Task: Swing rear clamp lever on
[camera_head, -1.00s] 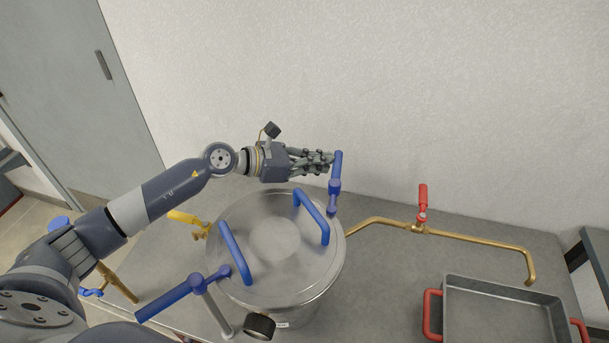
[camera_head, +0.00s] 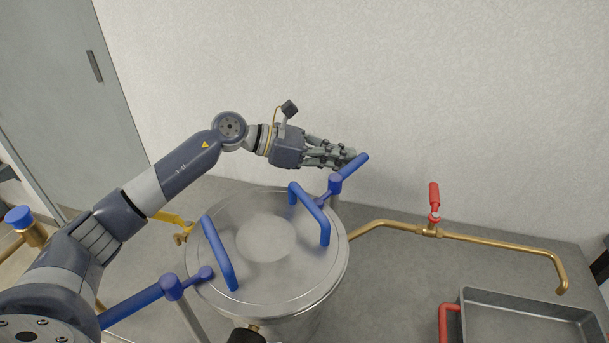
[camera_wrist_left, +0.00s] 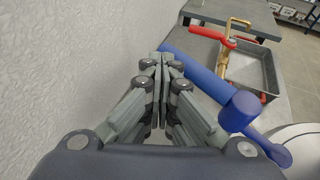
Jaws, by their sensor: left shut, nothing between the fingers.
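The rear clamp lever (camera_head: 352,169) is a blue bar behind the far right rim of the round steel lid (camera_head: 262,272). It slants up and right from its pivot; its short end lies near the lid rim, partly hidden by a blue lid handle (camera_head: 323,222). My left gripper (camera_head: 349,157) is shut and empty, its fingertips against or very close to the left side of the lever's outer part. In the left wrist view the lever (camera_wrist_left: 203,75) runs along the right of the shut fingers (camera_wrist_left: 160,90). My right gripper is not in view.
A second blue clamp lever (camera_head: 140,301) is at the near left of the lid. A brass pipe with a red valve handle (camera_head: 434,196) runs to the right above a grey tray (camera_head: 530,310). The white wall (camera_head: 400,80) is close behind the gripper.

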